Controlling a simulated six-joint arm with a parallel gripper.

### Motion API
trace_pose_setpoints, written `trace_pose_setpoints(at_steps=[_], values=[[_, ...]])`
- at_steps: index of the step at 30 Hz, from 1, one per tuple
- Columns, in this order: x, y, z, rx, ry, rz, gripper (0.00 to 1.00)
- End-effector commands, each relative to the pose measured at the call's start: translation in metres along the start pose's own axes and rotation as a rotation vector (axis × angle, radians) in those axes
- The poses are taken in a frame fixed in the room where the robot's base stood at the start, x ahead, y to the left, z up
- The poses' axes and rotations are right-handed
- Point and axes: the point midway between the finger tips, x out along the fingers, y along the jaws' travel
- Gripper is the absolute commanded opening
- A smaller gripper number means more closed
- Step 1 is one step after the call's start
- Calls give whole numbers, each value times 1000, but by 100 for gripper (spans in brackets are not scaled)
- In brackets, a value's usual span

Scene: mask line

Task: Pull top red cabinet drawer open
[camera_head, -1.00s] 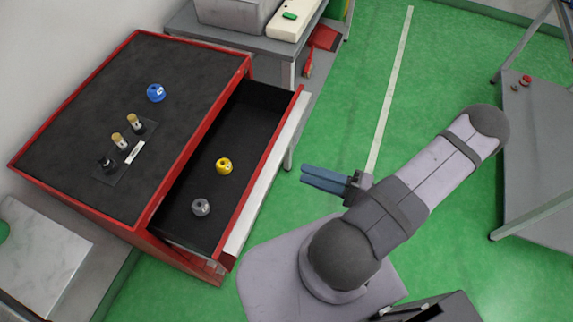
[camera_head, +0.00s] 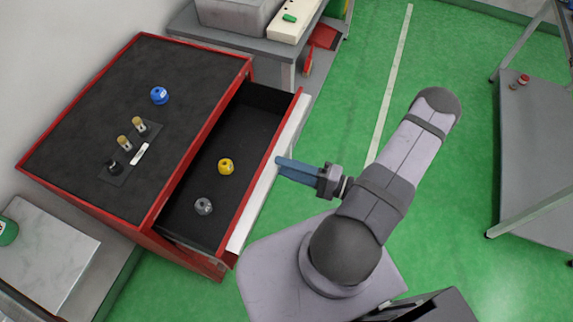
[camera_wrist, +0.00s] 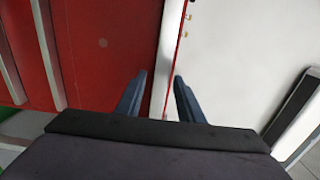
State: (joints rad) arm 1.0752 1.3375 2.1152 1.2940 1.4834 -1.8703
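The red cabinet (camera_head: 130,120) with a dark top stands at the left in the head view. Its top drawer (camera_head: 245,125) is pulled well out, with a red rim and a pale front panel (camera_head: 240,225). A yellow knobbed piece (camera_head: 226,166) and a grey one (camera_head: 204,206) lie inside it. My gripper (camera_head: 280,166) has blue fingers, whose tips are at the drawer's front edge; I cannot tell whether they touch. In the wrist view the fingers (camera_wrist: 160,85) are apart, with red and white surfaces beyond them and nothing clearly held.
A grey bench (camera_head: 245,45) stands behind, and a grey table (camera_head: 540,160) at the right.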

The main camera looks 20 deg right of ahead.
Motion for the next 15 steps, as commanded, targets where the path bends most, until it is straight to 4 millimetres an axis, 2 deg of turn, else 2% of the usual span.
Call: trace_pose_setpoints(at_steps=[8, 12, 15], values=[[1, 0, 0, 0, 1, 0, 34], [1, 0, 0, 0, 0, 1, 1], [1, 1, 0, 0, 0, 2, 0]])
